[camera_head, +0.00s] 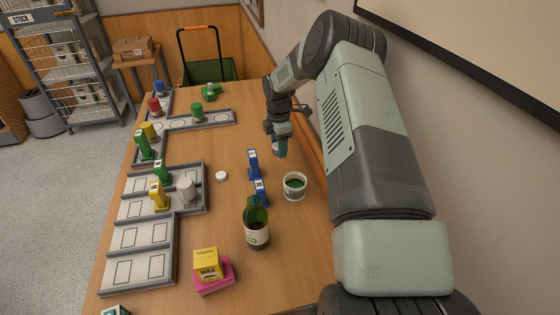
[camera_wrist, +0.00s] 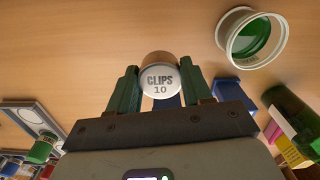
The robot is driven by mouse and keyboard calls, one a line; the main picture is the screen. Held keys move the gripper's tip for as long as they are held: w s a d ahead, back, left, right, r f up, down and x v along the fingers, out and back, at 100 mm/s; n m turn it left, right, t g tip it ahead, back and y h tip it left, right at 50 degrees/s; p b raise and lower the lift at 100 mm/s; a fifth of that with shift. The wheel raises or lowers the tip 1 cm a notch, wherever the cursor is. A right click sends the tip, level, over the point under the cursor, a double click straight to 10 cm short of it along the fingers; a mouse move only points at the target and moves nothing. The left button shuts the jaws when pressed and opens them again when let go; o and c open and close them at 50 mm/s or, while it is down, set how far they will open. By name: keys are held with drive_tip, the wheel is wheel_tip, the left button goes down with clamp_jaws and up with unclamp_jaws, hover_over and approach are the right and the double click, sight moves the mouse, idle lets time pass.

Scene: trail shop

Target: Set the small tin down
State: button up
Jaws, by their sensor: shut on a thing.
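The small tin (camera_wrist: 160,82) shows in the wrist view with a pale lid reading "CLIPS 10" and a brownish side. It sits between the two green fingers of my gripper (camera_wrist: 160,88), which is shut on it. In the head view my gripper (camera_head: 280,152) points down over the right side of the wooden table (camera_head: 215,215), beyond the blue bottles. I cannot make out the tin there; the gripper hides it. I cannot tell whether the tin touches the table.
A green bottle (camera_head: 256,224) and a yellow wax box (camera_head: 207,263) on a pink box stand nearer. Grey trays (camera_head: 140,235) line the left. A white disc (camera_head: 221,175) lies mid-table.

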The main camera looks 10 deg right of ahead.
sight(280, 168)
wheel_tip(280, 168, down, 7)
drive_tip(key=shift+r, duration=0.2)
drive_tip(key=shift+d+f, duration=0.15)
drive_tip(key=shift+f, duration=0.1)
drive_tip(key=o, duration=1)
drive_tip(key=shift+f, duration=0.1)
drive_tip(key=shift+o, duration=0.2)
wheel_tip(280, 168, up, 12)
drive_tip(key=shift+r, duration=0.15)
